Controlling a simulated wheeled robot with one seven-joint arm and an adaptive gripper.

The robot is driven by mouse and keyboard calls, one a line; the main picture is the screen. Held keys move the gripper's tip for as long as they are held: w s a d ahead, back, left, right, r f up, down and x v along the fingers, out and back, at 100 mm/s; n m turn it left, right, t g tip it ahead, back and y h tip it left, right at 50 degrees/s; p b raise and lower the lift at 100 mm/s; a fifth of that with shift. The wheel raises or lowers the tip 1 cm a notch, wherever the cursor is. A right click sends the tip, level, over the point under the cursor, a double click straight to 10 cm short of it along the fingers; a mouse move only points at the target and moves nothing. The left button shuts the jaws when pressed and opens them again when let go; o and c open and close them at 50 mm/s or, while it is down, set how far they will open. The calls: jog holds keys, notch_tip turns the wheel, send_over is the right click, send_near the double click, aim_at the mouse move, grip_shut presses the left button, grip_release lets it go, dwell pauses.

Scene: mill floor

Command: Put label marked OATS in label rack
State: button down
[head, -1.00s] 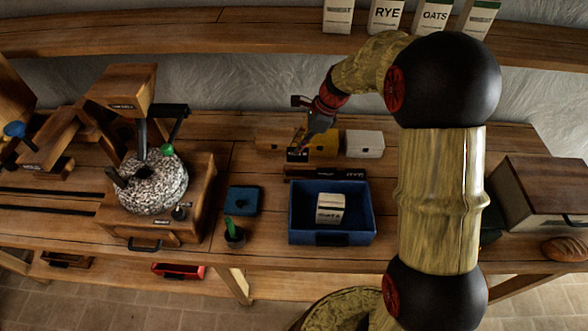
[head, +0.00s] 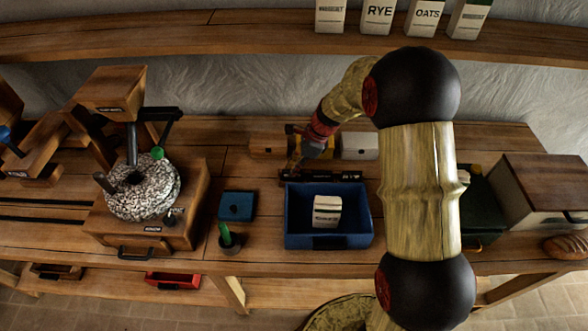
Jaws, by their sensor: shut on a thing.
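My gripper (head: 294,170) is shut on a small dark label, of which little shows; its lettering cannot be read in this view. It is at the left end of the label rack (head: 340,179), a low dark strip behind the blue bin. The rack carries lettering towards its right, too small to read surely now. Whether the held label touches the rack or is in it I cannot tell. My wrist partly covers the things just behind.
A blue bin (head: 296,242) with a white labelled packet (head: 327,211) stands in front of the rack. Behind are a wooden box (head: 265,148) and a white box (head: 360,146). A stone mill (head: 140,195) stands left; labelled bags, including OATS (head: 425,17), stand on the shelf above.

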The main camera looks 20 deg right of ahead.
jog(key=c, duration=2)
grip_release()
jog(key=shift+f, duration=0.1)
jog(key=shift+o, duration=0.6)
jog(key=s+d+r+n+h+p, duration=0.1)
jog(key=s+r+n+p, duration=0.15)
jog(key=r, duration=0.65)
jog(key=s+d+r+n+p, duration=0.1)
jog(key=s+r+n, duration=0.15)
jog(key=r, duration=0.65)
jog(key=s+r+n+t+h, duration=0.1)
jog(key=s+r+n, duration=0.2)
jog(key=s+n, duration=0.2)
jog(key=s+a+r+n+t+h, duration=0.1)
jog(key=s+r+n, duration=0.3)
jog(key=s, duration=0.7)
jog(key=s+a+r+n+t+h, duration=0.1)
jog(key=s+r+n+t, duration=0.1)
jog(key=s+n, duration=0.5)
jog(key=shift+s+r+n, duration=0.3)
jog(key=shift+s+r, duration=0.5)
jog(key=shift+s, duration=0.25)
